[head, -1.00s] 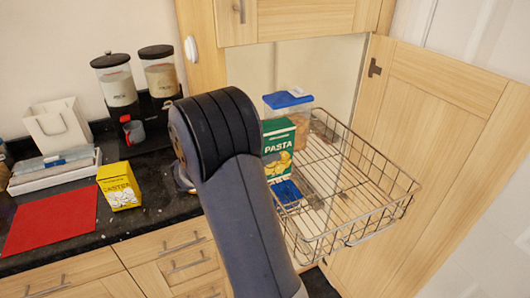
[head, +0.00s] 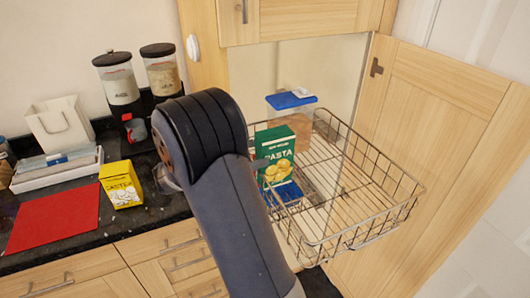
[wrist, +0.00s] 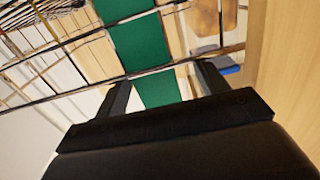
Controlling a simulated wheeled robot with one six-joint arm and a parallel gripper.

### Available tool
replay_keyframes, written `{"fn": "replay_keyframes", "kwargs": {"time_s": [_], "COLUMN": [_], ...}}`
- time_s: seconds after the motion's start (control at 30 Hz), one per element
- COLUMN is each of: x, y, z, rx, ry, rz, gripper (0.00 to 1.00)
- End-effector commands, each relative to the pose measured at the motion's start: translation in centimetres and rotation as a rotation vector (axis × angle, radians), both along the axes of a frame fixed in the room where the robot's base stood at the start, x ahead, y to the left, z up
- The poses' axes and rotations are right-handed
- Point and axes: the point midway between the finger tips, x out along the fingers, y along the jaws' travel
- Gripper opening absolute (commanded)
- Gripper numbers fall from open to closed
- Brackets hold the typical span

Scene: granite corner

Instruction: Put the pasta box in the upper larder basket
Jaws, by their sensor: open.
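The green pasta box (head: 276,150) stands upright, or nearly so, at the left side of the wire larder basket (head: 360,240), which is pulled out of the tall cupboard. In the wrist view the green box (wrist: 137,45) shows beyond a basket wire, between the two fingers. My gripper (wrist: 163,76) is open, with a finger on either side of the box's line. I cannot tell whether either finger touches the box. In the head view my arm hides most of my gripper; a small grey piece shows against the box's left side.
A clear tub with a blue lid (head: 291,101) stands behind the pasta box, and a flat blue item (head: 286,192) lies near its foot. The open cupboard door (head: 446,135) is on the right. A yellow box (head: 121,185) and red mat (head: 55,219) are on the counter. The basket's right part is empty.

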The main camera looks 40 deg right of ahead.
Motion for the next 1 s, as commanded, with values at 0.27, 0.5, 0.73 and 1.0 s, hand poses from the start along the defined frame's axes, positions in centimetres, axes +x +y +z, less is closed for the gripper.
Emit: {"fn": "replay_keyframes", "kwargs": {"time_s": [0.27,0.5,0.73,1.0], "x": [1.4,1.8,1.8,1.8], "y": [5.7,7.4,7.5,7.5], "z": [0.0,0.3,0.4,0.4], "rx": [-0.002,-0.003,-0.003,-0.003], "ry": [-0.004,-0.002,-0.002,-0.003], "rz": [0.002,-0.001,-0.002,-0.002], "gripper": [0.69,0.69,0.69,0.69]}}
